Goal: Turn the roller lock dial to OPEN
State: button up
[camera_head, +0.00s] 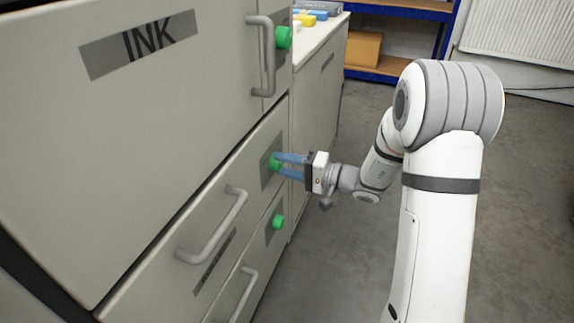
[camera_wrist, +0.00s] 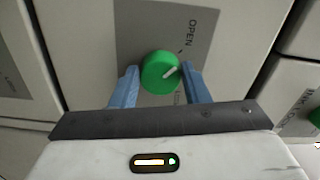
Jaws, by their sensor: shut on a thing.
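The green dial (camera_head: 274,162) sits on a grey plate on the upper drawer's front in the head view. A second label below the dial is partly hidden. My gripper (camera_head: 280,164) reaches it from the right, its blue fingers closed on the dial's two sides. In the wrist view my gripper (camera_wrist: 161,70) has one finger on each side of the dial.
A bar handle (camera_head: 213,228) sticks out from the same drawer. Another green dial (camera_head: 278,222) is below, and one (camera_head: 284,38) is above beside the INK door's handle (camera_head: 265,55). A counter with small coloured items stands behind. The floor to the right is open.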

jog(key=shift+f, duration=0.1)
jog(key=o, duration=1)
jog(key=shift+c, duration=0.2)
jog(key=p+v, duration=0.2)
jog(key=v, duration=0.6)
jog(key=shift+a, duration=0.1)
